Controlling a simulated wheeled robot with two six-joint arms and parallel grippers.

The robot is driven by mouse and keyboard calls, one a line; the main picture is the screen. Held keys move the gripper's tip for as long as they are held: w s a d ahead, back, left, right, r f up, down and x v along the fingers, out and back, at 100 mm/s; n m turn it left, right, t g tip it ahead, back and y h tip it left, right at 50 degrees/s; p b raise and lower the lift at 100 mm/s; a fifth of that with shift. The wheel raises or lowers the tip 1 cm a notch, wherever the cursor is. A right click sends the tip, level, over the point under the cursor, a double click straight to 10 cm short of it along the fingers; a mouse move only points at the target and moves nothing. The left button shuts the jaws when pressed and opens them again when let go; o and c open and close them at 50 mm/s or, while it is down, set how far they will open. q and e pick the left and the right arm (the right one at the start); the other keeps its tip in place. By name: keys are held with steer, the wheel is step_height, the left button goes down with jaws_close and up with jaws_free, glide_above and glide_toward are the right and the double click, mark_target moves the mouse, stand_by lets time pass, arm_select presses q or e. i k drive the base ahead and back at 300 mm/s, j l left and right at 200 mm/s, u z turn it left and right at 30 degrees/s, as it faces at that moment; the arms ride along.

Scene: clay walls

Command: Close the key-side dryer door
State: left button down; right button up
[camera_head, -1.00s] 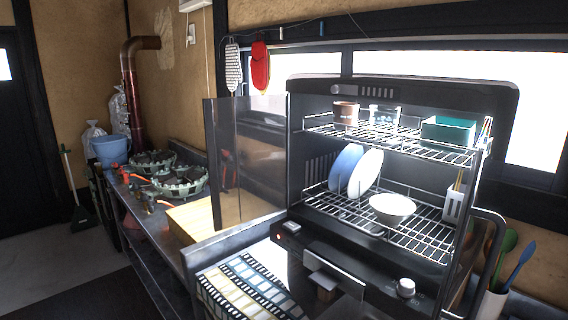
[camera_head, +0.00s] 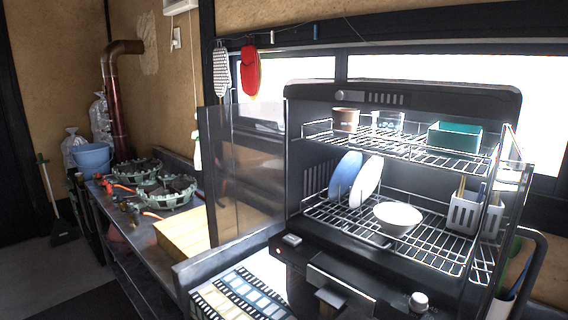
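The dish dryer (camera_head: 405,98) is a black cabinet with two wire racks, its front open. Its left door (camera_head: 245,170), a clear panel, stands swung open to the left. At the right side a clear panel with a dark edge (camera_head: 492,255), apparently the right door, stands open and seen at a steep angle. A curved dark bar (camera_head: 543,245) is beside it. A small switch with a red light (camera_head: 291,239) sits at the left of the lower front, and a light knob (camera_head: 418,302) at the right. No key is clearly seen. Neither of my grippers is in view.
The racks hold a brown cup (camera_head: 346,119), a teal box (camera_head: 455,136), plates (camera_head: 366,182), a bowl (camera_head: 397,217) and a utensil holder (camera_head: 475,215). Left are a wooden board (camera_head: 183,233) and green burners (camera_head: 165,192). A utensil cup stands near the right door.

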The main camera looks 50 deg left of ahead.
mark_target(243, 147)
steer(key=j+z, duration=0.15)
steer(key=j, duration=0.25)
steer(key=k+j+z, duration=0.1)
steer(key=j, duration=0.3)
steer(key=k+j+z, duration=0.15)
steer(key=j, duration=0.25)
steer(key=k+j+z, duration=0.1)
steer(key=j, duration=0.3)
steer(key=k+j+z, duration=0.15)
steer(key=j, duration=0.2)
steer(key=k+j+z, duration=0.15)
steer(key=j, duration=0.25)
steer(key=k+j, duration=0.15)
steer(key=j, duration=0.2)
steer(key=k+j, duration=0.15)
steer(key=j, duration=0.25)
steer(key=k+j, duration=0.15)
steer(key=j, duration=0.2)
steer(key=k+j, duration=0.15)
steer(key=j, duration=0.25)
